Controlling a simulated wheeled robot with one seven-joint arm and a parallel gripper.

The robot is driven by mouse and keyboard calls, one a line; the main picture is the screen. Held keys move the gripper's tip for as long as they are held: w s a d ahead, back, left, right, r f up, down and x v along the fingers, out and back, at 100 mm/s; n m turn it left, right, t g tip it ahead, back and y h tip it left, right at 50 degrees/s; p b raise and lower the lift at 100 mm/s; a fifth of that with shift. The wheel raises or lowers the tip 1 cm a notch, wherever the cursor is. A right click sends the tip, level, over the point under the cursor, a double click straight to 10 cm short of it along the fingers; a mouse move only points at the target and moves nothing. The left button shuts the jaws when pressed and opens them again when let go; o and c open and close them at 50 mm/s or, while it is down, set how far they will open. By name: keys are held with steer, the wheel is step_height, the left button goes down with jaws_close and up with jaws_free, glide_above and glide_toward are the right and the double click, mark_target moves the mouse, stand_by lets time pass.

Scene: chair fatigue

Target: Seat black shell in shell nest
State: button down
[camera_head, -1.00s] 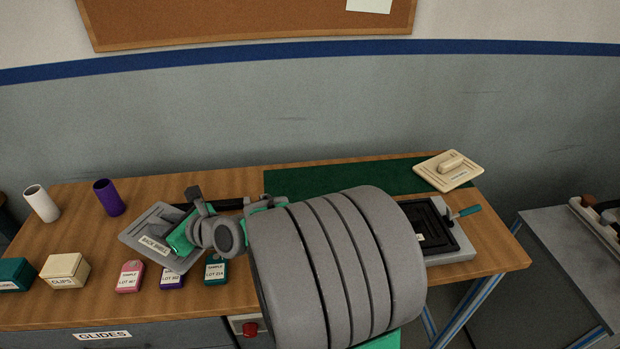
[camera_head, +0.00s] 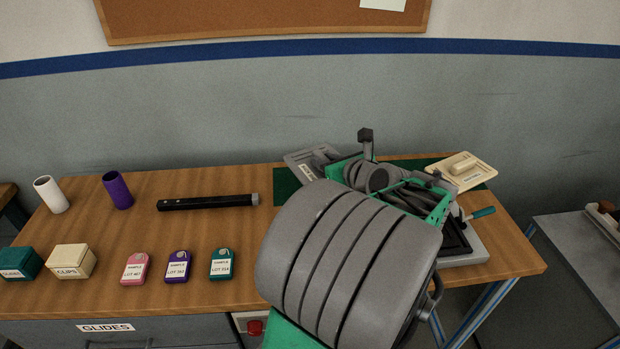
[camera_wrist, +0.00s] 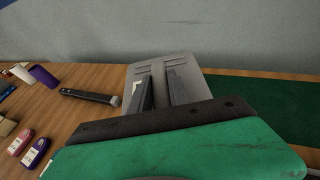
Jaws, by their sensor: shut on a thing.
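My gripper (camera_wrist: 161,88) is shut on a grey plate with slots, the shell (camera_wrist: 198,84). The plate also shows in the head view (camera_head: 296,158), held over the back of the bench near the green mat. It is grey rather than black, and its label is mostly hidden here. My arm covers part of it. The shell nest, a grey fixture with a black recessed frame (camera_head: 456,239), stands at the bench's right end, to the right of the plate. My arm hides much of the nest. The plate is apart from it.
A cream plate with a handle (camera_head: 462,169) lies behind the nest. A teal-handled lever (camera_head: 481,213) sticks out at the nest's right. A black bar (camera_head: 207,202) lies mid-bench, with purple (camera_head: 118,190) and white (camera_head: 50,194) cups to its left. Sample tags and boxes line the front.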

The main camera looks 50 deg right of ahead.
steer(key=x, duration=0.6)
steer(key=shift+s+d+f, duration=0.1)
steer(key=shift+s+d, duration=0.05)
steer(key=shift+d, duration=0.05)
steer(key=w+f, duration=0.1)
steer(key=w+d+f, duration=0.1)
steer(key=f, duration=0.1)
steer(key=w+d+f, duration=0.1)
steer(key=w+f, duration=0.1)
steer(key=shift+f, duration=0.25)
steer(key=shift+w+d+f, duration=0.15)
steer(key=shift+f, duration=1.5)
steer(key=shift+f, duration=0.1)
steer(key=shift+f, duration=0.15)
steer(key=c, duration=1.3)
jaws_free()
steer(key=shift+o, duration=0.2)
